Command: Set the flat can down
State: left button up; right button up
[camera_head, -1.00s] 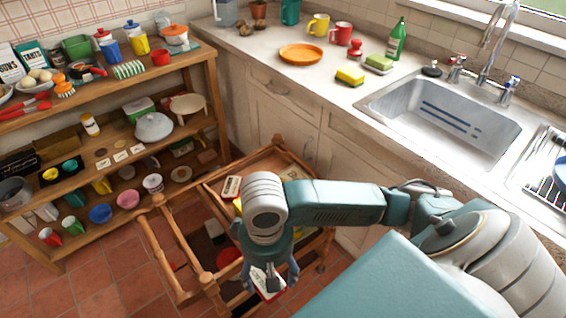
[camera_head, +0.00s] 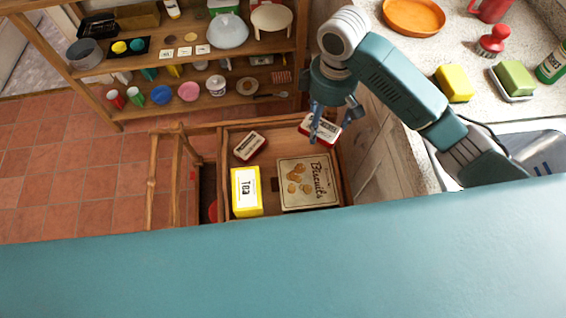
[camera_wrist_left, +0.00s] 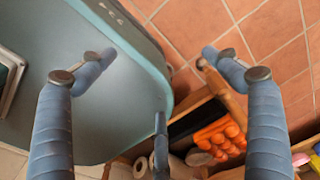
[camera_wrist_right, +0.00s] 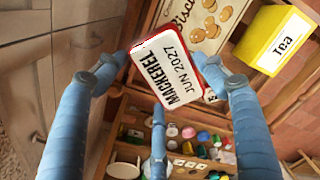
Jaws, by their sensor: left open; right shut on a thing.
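The flat can (camera_head: 322,131) is a white and red tin. It sits between the fingers of my right gripper (camera_head: 333,122), at the far right corner of the trolley's top tray (camera_head: 270,172). In the right wrist view the can (camera_wrist_right: 168,78) reads "MACKEREL JUN 2027", and the gripper (camera_wrist_right: 160,68) is shut on it. I cannot tell how high the can is above the tray. My left gripper (camera_wrist_left: 160,75) is open and empty in the left wrist view; it is out of the head view.
The tray holds a yellow tea box (camera_head: 246,192), a biscuit tin (camera_head: 308,183) and another small red and white tin (camera_head: 249,146). Bare tray shows around them. A wooden shelf (camera_head: 200,100) stands behind; the counter (camera_head: 440,40) is at right.

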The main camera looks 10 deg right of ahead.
jog(key=w+a+r+n+p, duration=0.1)
jog(key=w+a+r+n, duration=0.3)
jog(key=w+n, duration=0.25)
jog(key=n, duration=0.1)
send_over(300, 141)
notch_tip(300, 141, down, 15)
jog(key=shift+r+p, duration=0.2)
jog(key=shift+p, duration=0.15)
notch_tip(300, 141, down, 5)
jog(key=shift+w+r, duration=0.1)
pick_arm(q)
jog(key=shift+s+a+r, duration=0.1)
jog(key=shift+a+r, duration=0.1)
jog(key=shift+r, duration=0.25)
jog(key=shift+s+a+r, duration=0.1)
jog(key=shift+a+r, duration=0.1)
jog(key=shift+r, duration=0.25)
pick_arm(e)
jog(key=o, duration=1.3)
jog(key=shift+f, duration=0.2)
jog(key=shift+c, duration=0.2)
jog(key=shift+r, duration=0.1)
